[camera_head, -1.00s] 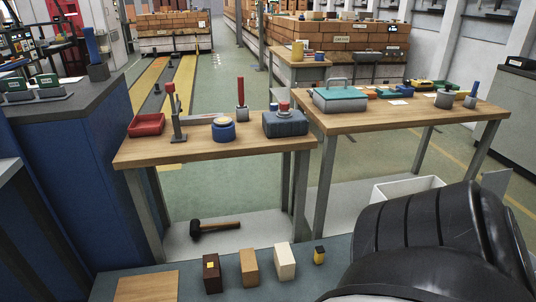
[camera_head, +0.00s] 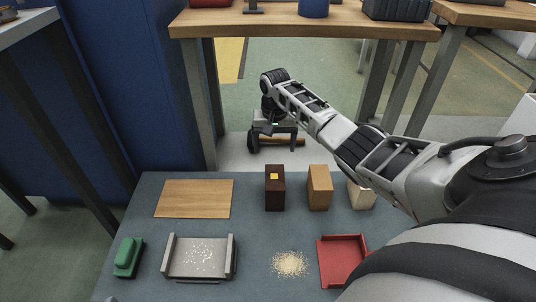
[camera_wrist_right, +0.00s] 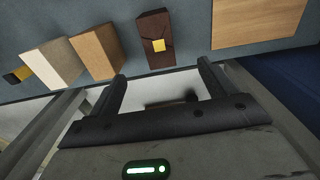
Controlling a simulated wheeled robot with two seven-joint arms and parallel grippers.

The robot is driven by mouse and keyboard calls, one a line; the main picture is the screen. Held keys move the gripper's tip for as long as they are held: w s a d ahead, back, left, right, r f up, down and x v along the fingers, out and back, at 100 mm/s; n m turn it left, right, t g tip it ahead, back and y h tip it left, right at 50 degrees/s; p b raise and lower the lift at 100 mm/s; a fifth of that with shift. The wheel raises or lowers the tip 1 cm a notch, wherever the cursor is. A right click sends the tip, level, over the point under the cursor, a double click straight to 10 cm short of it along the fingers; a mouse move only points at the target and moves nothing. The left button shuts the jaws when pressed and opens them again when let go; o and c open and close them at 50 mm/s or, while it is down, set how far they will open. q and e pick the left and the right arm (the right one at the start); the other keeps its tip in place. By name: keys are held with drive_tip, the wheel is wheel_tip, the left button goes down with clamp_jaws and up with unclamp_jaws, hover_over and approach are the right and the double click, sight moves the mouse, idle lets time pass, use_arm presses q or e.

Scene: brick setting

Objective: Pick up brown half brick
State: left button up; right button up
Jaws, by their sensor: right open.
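Three small blocks stand in a row on the grey-blue table. The leftmost is a dark brown half brick (camera_head: 275,190) with a yellow square on it; it also shows in the right wrist view (camera_wrist_right: 158,36). Beside it are a tan block (camera_head: 319,188) and a cream block (camera_head: 360,194), which my right arm partly covers. My right gripper (camera_head: 274,148) is open and empty, beyond the row near the far table edge. In the right wrist view its two fingers (camera_wrist_right: 163,82) point toward the dark brown half brick, apart from it. My left gripper is out of view.
A wooden board (camera_head: 194,199) lies left of the blocks.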

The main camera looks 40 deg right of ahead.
drive_tip(key=b, duration=0.5)
hover_over(275, 176)
drive_tip(key=f, duration=0.9)
drive_tip(key=shift+s+a+f, duration=0.1)
drive_tip(key=shift+s+a, duration=0.05)
drive_tip(key=shift+a, duration=0.1)
drive_tip(key=shift+f+b, duration=0.45)
drive_tip(key=shift+f, duration=0.35)
drive_tip(key=f+b, duration=0.3)
drive_tip(key=f, duration=0.1)
drive_tip(key=shift+d+f+b, duration=0.2)
drive_tip(key=shift+f+b, duration=0.05)
drive_tip(key=shift+b, duration=0.15)
drive_tip(key=shift+f, duration=0.1)
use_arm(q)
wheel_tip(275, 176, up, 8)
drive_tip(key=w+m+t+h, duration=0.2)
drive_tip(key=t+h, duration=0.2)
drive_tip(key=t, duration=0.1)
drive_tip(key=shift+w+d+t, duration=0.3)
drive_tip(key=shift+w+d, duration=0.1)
use_arm(e)
clamp_jaws()
